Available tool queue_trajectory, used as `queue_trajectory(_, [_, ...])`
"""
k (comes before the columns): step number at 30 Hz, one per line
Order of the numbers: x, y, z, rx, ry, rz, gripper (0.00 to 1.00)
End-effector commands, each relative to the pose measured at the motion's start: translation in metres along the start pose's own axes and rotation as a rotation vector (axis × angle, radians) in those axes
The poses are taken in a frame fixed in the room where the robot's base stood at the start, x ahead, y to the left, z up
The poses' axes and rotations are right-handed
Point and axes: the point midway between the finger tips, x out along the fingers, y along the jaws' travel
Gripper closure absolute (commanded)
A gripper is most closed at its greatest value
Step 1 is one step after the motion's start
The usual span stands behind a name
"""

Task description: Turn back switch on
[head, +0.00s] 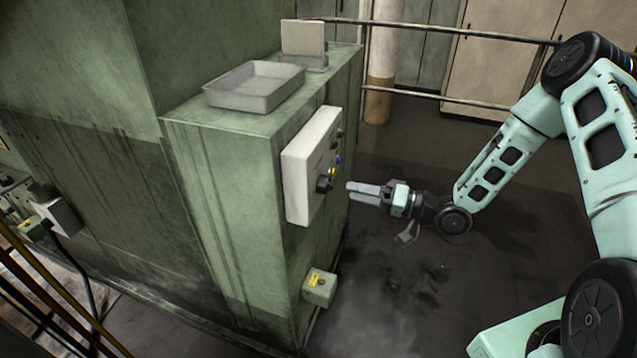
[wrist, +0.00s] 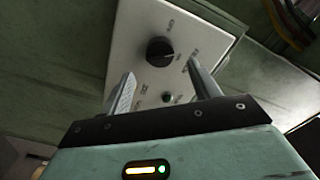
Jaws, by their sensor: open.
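A black rotary switch knob (head: 324,183) sits low on the face of a white control panel (head: 303,178) on the side of the green machine. In the wrist view the knob (wrist: 159,51) shows on the panel (wrist: 130,25), a little beyond and between my fingers, with small labels around it. My gripper (head: 350,190) is open and points at the knob from the right, apart from it. In the wrist view its fingers (wrist: 160,82) stand spread and empty. A smaller round control (wrist: 168,97) lies between the fingertips in that view.
Coloured buttons (head: 337,160) sit above the knob on the panel. A small box with a yellow label (head: 319,287) juts out lower on the machine. A grey tray (head: 255,87) rests on top.

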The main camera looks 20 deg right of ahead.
Motion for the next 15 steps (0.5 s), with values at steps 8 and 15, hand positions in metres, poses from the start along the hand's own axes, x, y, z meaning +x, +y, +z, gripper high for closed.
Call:
queue_trajectory(8, [-0.0135, -0.0004, 0.0003, 0.001, -0.001, 0.000, 0.38])
queue_trajectory(15, [-0.0141, 0.0018, 0.0016, 0.053, -0.001, 0.000, 0.38])
